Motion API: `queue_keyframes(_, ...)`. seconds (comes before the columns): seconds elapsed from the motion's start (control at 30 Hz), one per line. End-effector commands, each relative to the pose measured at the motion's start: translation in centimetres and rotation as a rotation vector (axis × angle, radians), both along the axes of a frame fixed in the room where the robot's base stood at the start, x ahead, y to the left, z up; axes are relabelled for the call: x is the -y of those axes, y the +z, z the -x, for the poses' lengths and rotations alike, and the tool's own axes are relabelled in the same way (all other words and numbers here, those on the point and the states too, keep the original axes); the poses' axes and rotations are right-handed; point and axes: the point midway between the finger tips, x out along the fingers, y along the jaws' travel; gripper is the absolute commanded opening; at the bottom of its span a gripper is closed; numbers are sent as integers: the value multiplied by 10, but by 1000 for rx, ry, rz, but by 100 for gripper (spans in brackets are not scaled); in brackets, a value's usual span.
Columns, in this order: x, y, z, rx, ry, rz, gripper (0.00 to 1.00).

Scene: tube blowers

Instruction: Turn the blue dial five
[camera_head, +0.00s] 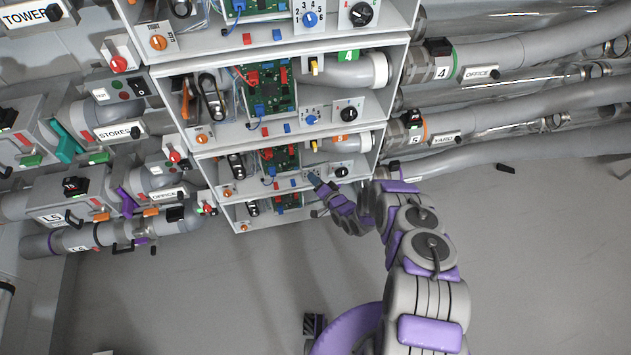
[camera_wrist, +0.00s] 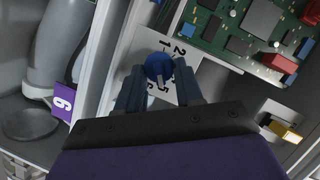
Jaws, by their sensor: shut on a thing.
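The blue dial (camera_wrist: 158,66) sits on a white plate (camera_wrist: 188,93) with black numbers, of which 1, 2, 5 and 6 show in the wrist view. My gripper (camera_wrist: 159,78) has a dark finger on each side of the dial and is shut on it. In the head view my gripper (camera_head: 314,180) reaches the plate in the compartment with the orange 5 label (camera_head: 346,142). There it hides the dial. I cannot tell which number the dial points to.
A green circuit board (camera_wrist: 245,35) lies close beside the plate. A purple 6 label (camera_wrist: 64,101) and a grey pipe (camera_wrist: 45,50) are at left in the wrist view. Another blue dial (camera_head: 311,119) is one compartment up, and a black knob (camera_head: 341,171) is right of my gripper.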

Motion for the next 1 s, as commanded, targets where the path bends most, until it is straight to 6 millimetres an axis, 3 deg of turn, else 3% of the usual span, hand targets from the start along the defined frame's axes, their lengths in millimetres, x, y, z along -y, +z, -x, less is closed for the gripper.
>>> queue_keyframes(0.6,5,-3,0,-19,-9,-44,6)
queue_keyframes(0.63,5,-3,0,-19,-9,-44,38)
queue_keyframes(0.87,3,-2,0,-16,-6,-45,60)
queue_keyframes(1.0,2,-1,0,-15,-4,-44,60)
